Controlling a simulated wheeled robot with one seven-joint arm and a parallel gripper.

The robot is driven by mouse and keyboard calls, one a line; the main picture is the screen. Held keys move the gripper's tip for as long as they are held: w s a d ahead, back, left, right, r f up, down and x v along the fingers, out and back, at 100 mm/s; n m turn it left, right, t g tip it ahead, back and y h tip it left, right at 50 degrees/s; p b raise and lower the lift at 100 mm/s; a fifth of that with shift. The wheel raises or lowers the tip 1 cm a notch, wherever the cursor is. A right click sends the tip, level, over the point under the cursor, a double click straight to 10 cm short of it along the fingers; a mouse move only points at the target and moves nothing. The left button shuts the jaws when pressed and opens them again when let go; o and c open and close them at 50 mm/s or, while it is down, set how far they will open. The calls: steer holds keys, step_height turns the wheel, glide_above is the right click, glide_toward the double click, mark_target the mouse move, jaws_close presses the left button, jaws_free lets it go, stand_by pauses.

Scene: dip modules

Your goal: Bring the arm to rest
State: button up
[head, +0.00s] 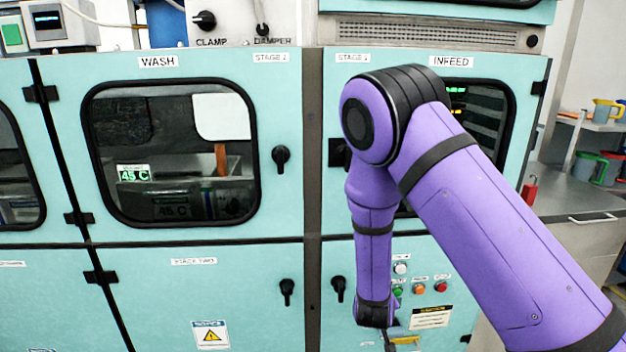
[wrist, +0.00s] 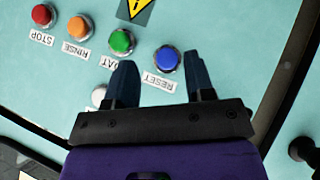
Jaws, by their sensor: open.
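My purple arm reaches in from the right in the head view, bent at the elbow, with its lower part hanging down before the teal machine. In the wrist view my gripper (wrist: 162,82) is open, its two dark fingers apart with nothing between them but the panel behind. A blue RESET button (wrist: 167,58) shows between the fingers, and a green button (wrist: 121,41) shows by the left finger. I cannot tell whether the fingers touch the panel. In the head view the gripper is mostly cut off at the bottom edge.
The teal machine has a WASH door with a window (head: 168,152) and a black latch (head: 281,156). Orange (wrist: 78,28) and red (wrist: 42,14) buttons sit on the same panel. A grey bench (head: 575,205) with jugs and tubs stands at the right.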

steer(key=s+d+r+m+g+y, duration=0.1)
steer(key=s+d+r+y, duration=0.15)
steer(key=r, duration=1.15)
steer(key=s+d+r+m+g+y, duration=0.1)
steer(key=s+r+y, duration=0.25)
steer(key=r, duration=0.95)
steer(key=s+d+r+h, duration=0.1)
steer(key=s+d+r, duration=0.2)
steer(key=s, duration=0.5)
steer(key=s+d+r+m+g+h, duration=0.1)
steer(key=s+d+r, duration=0.2)
steer(key=s+r, duration=0.3)
steer(key=s+d+r, duration=0.3)
steer(key=s+r, duration=0.2)
steer(key=s, duration=0.6)
steer(key=shift+s+d+m+g+h, duration=0.4)
